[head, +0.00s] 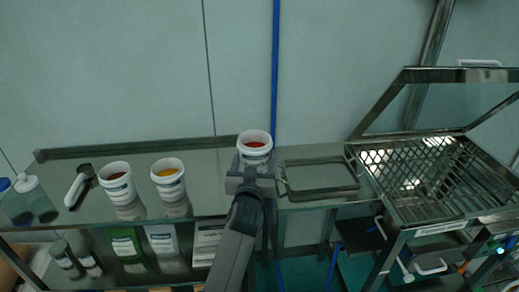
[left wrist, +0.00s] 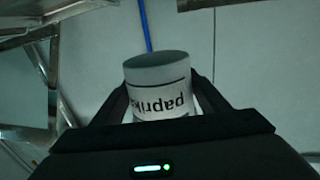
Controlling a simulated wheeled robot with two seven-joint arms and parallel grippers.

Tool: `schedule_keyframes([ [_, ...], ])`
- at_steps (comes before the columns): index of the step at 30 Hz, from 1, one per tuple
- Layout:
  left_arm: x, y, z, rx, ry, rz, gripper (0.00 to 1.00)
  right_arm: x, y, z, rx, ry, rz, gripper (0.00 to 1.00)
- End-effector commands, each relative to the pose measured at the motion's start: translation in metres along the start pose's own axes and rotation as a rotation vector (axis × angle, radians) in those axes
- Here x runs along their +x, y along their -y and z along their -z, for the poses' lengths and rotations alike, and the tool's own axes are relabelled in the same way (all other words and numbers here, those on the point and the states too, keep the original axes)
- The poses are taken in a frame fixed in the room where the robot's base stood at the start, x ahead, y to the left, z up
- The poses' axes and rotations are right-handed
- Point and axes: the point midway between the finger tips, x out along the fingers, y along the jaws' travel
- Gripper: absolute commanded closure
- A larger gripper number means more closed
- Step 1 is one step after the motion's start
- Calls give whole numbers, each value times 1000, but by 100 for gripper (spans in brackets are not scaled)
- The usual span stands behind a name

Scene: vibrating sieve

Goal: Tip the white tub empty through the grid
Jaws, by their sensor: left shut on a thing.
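The white tub (head: 255,142) with red contents stands upright in my left gripper (head: 252,172), above the right end of the steel shelf. In the left wrist view, the tub (left wrist: 158,72) is between the two dark fingers, and its label reads "paprika". The gripper is shut on it. The grid (head: 415,170) is a metal mesh in the sieve box at the right, under a raised glass-panelled lid (head: 440,100). The tub is well left of the grid. My right gripper is not in view.
Two other white tubs, one with red contents (head: 117,183) and one with yellow contents (head: 168,180), stand on the steel shelf (head: 215,199). A dark scoop-like tool (head: 80,184) and bottles are at the left. A rectangular tray (head: 320,175) lies between tub and sieve.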

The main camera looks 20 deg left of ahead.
Motion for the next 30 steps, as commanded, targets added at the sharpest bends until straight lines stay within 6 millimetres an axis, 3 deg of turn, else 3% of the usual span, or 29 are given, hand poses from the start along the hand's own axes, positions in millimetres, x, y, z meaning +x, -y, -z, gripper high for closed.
schedule_keyframes([
  [6,-53,11,-27,17,-7,-32,61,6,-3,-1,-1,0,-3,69],
  [15,-140,21,-52,26,-12,-102,61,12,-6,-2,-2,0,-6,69],
  [24,-226,25,-58,11,-5,-185,61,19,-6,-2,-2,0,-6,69],
  [30,-263,26,-54,-4,-1,-225,61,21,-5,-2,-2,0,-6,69],
])
